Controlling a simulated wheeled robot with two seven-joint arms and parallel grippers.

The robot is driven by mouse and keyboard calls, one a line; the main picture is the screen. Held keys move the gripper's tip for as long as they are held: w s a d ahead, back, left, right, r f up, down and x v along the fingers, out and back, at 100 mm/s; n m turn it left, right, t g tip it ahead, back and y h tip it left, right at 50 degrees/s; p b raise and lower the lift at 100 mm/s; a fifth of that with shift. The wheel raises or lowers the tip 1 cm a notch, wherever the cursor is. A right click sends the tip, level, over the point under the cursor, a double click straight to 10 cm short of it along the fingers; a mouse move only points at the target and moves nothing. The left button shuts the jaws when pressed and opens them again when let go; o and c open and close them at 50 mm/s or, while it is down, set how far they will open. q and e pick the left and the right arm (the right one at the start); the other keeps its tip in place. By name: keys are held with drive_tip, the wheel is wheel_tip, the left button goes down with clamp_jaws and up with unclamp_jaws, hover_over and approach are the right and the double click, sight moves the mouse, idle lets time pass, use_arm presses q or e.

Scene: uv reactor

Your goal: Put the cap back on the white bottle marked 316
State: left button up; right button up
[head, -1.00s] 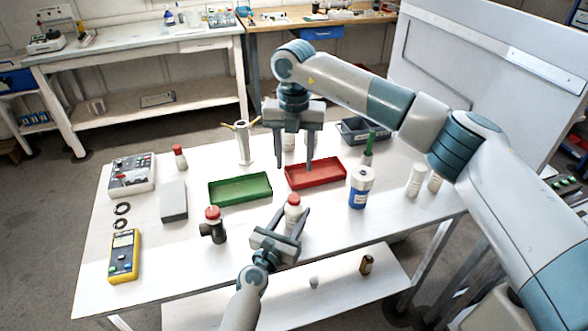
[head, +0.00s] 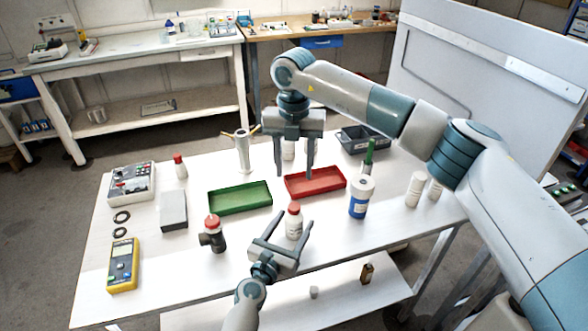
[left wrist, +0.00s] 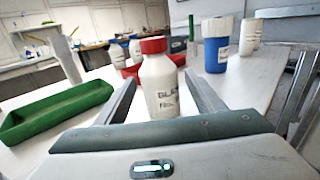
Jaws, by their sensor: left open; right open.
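A white bottle with a red cap (head: 294,227) stands on the table between the spread fingers of my left gripper (head: 294,217). In the left wrist view this bottle (left wrist: 159,88) carries black lettering that I cannot read as 316. The left fingers are open, and I see gaps beside the bottle. My right gripper (head: 294,175) is open and empty, pointing down near the left end of the red tray. Another white bottle (head: 288,150) stands behind it, partly hidden. Two white bottles (head: 415,187) stand at the right. No bottle visibly reads 316, and I cannot identify its loose cap.
A green tray (head: 240,208) and a red tray (head: 330,190) lie mid-table. A blue-and-white jar (head: 360,205) stands right of the red-capped bottle, a dark fitting with a red top (head: 212,238) left. A small pale object (head: 314,292) lies on the lower shelf.

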use_arm(q)
drive_tip(key=b+v, duration=0.1)
drive_tip(key=v, duration=1.5)
drive_tip(key=shift+s+b, duration=0.3)
drive_tip(key=shift+b, duration=0.05)
drive_tip(key=shift+a, duration=0.1)
